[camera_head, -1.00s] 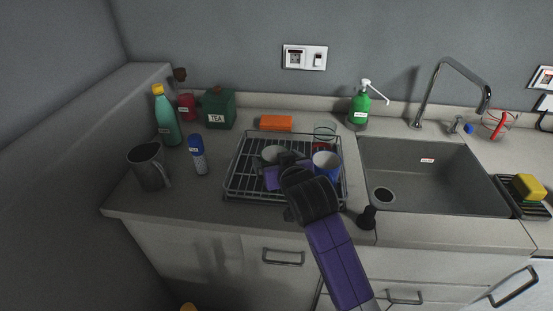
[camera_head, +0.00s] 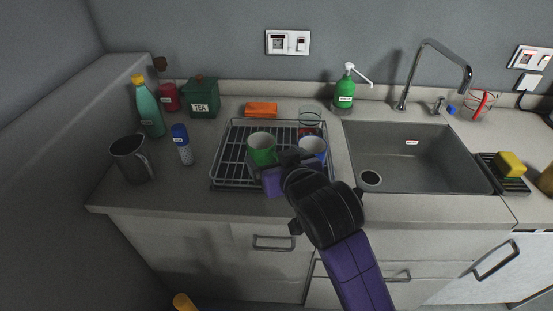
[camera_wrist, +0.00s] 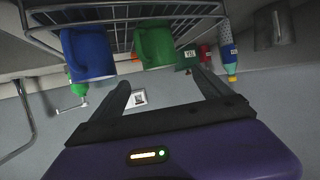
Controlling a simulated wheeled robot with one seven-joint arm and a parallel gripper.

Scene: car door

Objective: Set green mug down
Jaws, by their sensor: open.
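The green mug (camera_head: 262,150) stands upright in the wire dish rack (camera_head: 226,172), left of the blue mug (camera_head: 313,151). In the wrist view, which looks upside down, the green mug (camera_wrist: 156,46) and the blue mug (camera_wrist: 90,52) appear at the rack wires (camera_wrist: 135,12). My gripper (camera_wrist: 160,78) is open, with its two fingers apart and nothing between them. In the head view my gripper (camera_head: 274,177) is in front of the green mug, at the rack's near side, and partly hides the mugs' lower parts. The fingers look clear of the green mug.
A grey pitcher (camera_head: 131,160), a blue-capped bottle (camera_head: 183,146) and a teal bottle (camera_head: 149,108) stand left of the rack. A clear glass (camera_head: 310,115) is at its back right. The sink (camera_head: 415,160) is to the right. An orange block (camera_head: 261,109) lies behind.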

